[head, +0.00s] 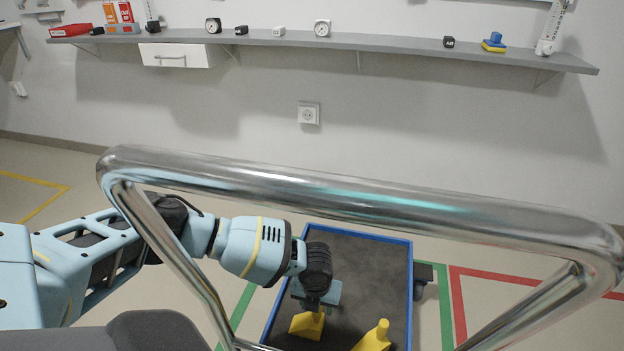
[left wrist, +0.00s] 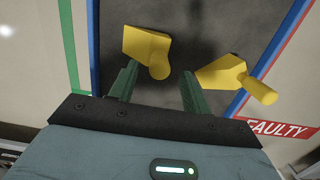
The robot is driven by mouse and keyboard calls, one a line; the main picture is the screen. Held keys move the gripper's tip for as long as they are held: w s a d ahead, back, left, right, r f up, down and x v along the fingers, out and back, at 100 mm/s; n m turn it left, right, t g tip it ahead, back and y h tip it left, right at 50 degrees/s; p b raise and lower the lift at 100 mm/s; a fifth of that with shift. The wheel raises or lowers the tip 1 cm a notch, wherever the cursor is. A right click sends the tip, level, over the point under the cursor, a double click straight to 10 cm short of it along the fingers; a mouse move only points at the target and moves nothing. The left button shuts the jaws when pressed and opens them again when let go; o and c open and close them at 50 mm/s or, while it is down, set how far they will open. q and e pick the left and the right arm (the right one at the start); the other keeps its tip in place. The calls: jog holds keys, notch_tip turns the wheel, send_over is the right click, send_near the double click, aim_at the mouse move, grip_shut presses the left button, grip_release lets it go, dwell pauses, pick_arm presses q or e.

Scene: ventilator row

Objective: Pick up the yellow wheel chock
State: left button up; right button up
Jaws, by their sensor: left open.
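Two yellow wheel chocks with rounded grips lie on a dark, blue-rimmed platform (head: 359,252). The left chock (head: 307,325) is just below my left gripper (head: 314,302) in the head view. The right chock (head: 373,338) is partly cut off by the bottom edge. In the left wrist view, my left gripper (left wrist: 158,88) is open. The left chock (left wrist: 147,48) shows at and beyond the gap between its fingertips. The right chock (left wrist: 222,73) lies outside the right finger. I cannot tell whether a finger touches either chock. My right gripper is not in view.
A thick chrome rail (head: 360,200) crosses the foreground in front of my left arm. Green and red floor tape flank the platform, with a "FAULTY" label (left wrist: 282,129) at the red side. A grey wall shelf (head: 370,42) holds small items.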

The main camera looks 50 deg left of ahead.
aim_at(308, 324)
pick_arm(q)
jog(key=shift+w+a+f+b, duration=0.15)
jog(key=shift+f+b, duration=0.4)
jog(key=shift+f, duration=0.3)
jog(key=shift+w+a+f+b, duration=0.1)
jog(key=shift+f+b, duration=0.5)
jog(key=shift+f, duration=0.25)
jog(key=shift+w+a+f+b, duration=0.15)
jog(key=shift+f+b, duration=0.4)
jog(key=shift+f, duration=0.3)
jog(key=shift+r, duration=0.1)
grip_shut()
jog(key=shift+d, duration=0.1)
